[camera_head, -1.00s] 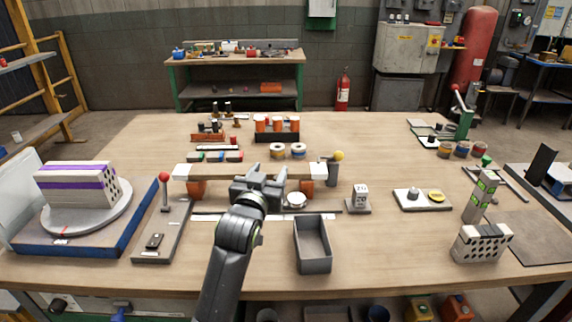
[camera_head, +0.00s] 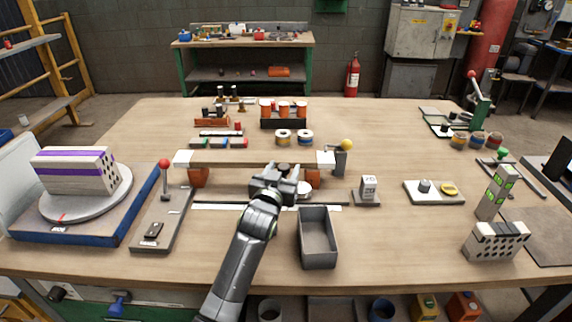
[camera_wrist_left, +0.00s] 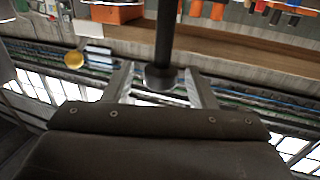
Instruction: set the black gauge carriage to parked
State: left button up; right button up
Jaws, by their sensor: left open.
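A long pale beam (camera_head: 240,157) on orange-brown blocks (camera_head: 199,177) spans the middle of the table. My left gripper (camera_head: 284,180) is at its front side, right of centre. A dark round knob (camera_head: 283,168) shows just beyond the gripper; I cannot tell for sure that it is the black gauge carriage. In the left wrist view a black rod with a rounded end (camera_wrist_left: 161,76) reaches between the two open fingers (camera_wrist_left: 160,88), with gaps on both sides. A white disc (camera_head: 304,188) lies beside the gripper. My right gripper is not in view.
A grey open tray (camera_head: 304,240) stands just right of my left arm. A red-knobbed lever plate (camera_head: 177,222) is left, and a turntable with a striped block (camera_head: 76,170) is further left. A yellow-knobbed post (camera_head: 341,158) stands at the beam's right end.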

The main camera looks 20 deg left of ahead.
aim_at(285, 164)
pick_arm(q)
jog(key=shift+w, duration=1.6)
jog(key=shift+c, duration=0.2)
grip_shut()
jog(key=shift+a, duration=0.15)
